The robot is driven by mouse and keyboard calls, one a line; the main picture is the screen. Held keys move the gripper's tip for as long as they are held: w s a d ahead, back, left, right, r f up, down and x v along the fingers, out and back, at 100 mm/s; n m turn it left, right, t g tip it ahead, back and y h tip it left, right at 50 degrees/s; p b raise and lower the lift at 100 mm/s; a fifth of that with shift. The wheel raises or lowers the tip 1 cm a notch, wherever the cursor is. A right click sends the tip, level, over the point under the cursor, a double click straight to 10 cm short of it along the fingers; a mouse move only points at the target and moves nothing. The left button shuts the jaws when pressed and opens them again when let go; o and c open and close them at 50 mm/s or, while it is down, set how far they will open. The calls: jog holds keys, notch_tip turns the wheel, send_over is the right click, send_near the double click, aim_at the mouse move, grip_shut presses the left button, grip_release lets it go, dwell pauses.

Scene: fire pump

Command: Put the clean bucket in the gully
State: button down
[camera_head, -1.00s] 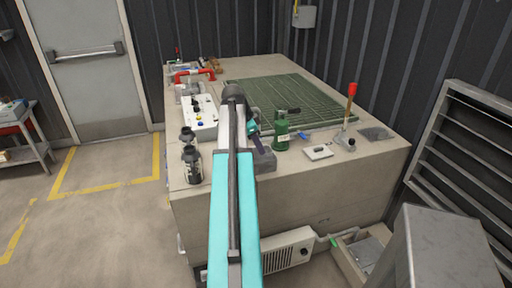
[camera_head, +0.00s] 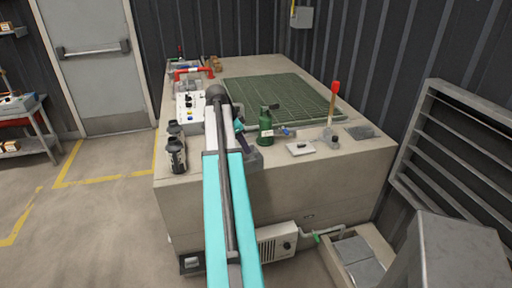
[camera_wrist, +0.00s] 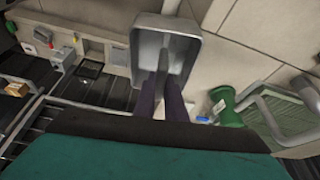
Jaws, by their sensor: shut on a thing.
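My gripper (camera_wrist: 165,98) has its dark fingers shut on a grey metal bucket (camera_wrist: 185,45) in the wrist view, with the fingers against the inside and wall of it. In the head view the gripper (camera_head: 243,143) is over the near edge of the concrete block, and the grey bucket (camera_head: 256,161) shows only partly beside my arm. I cannot tell whether the bucket touches the block. A gully (camera_head: 330,262), an open concrete trough with grey plates in it, lies on the floor at the lower right of the block.
A louvred panel (camera_head: 460,150) stands at right. Floor at left is clear.

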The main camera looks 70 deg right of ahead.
jog(key=w+a+r+n+t+h, duration=0.2)
jog(key=w+a+n, duration=0.7)
jog(key=w+a, duration=1.9)
jog(key=w+a+r+n+t+y, duration=0.1)
jog(key=a+n, duration=0.7)
jog(key=a, duration=0.9)
jog(key=w+a+r+n+t+y, duration=0.2)
jog(key=w+a+n+t+y, duration=0.2)
jog(key=a+n, duration=0.5)
jog(key=shift+a+r+t, duration=0.2)
jog(key=shift+a+t, duration=0.1)
jog(key=shift+a, duration=4.05)
jog(key=shift+w, duration=0.1)
